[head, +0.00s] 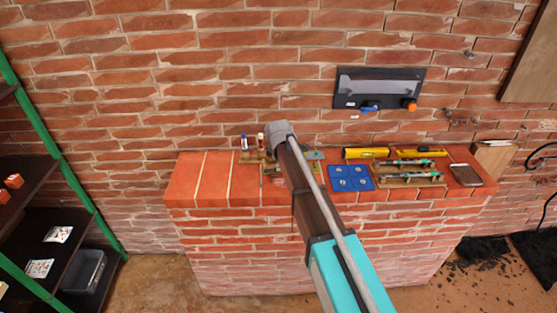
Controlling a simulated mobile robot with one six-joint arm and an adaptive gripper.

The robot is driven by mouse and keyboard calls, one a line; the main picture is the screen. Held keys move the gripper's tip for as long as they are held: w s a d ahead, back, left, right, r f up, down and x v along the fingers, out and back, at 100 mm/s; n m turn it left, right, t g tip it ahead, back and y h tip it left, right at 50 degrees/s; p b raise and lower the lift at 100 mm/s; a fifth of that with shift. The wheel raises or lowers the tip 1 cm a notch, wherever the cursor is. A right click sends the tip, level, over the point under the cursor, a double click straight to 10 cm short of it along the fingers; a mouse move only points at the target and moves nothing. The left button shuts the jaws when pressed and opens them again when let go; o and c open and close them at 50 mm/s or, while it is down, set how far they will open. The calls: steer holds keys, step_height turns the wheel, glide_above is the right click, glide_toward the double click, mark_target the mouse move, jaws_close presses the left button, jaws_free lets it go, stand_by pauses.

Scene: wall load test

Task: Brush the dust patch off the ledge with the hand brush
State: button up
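The ledge (216,184) is the red brick top of a low wall in front of a taller brick wall. My arm reaches over the middle of the ledge, and its grey end joint (280,130) is above the back part. My gripper does not show; the arm hides it and part of the ledge. I cannot make out the dust patch or the hand brush for certain. A small greyish piece (313,154) lies just right of my arm, too small to identify.
Small bottles (260,141), a blue pad (351,178), a yellow level (366,153), clamps on a board (408,173) and a dark flat device (465,174) crowd the ledge. Its left end is bare. A black wall panel (379,88) hangs above. Shelves (30,180) stand left.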

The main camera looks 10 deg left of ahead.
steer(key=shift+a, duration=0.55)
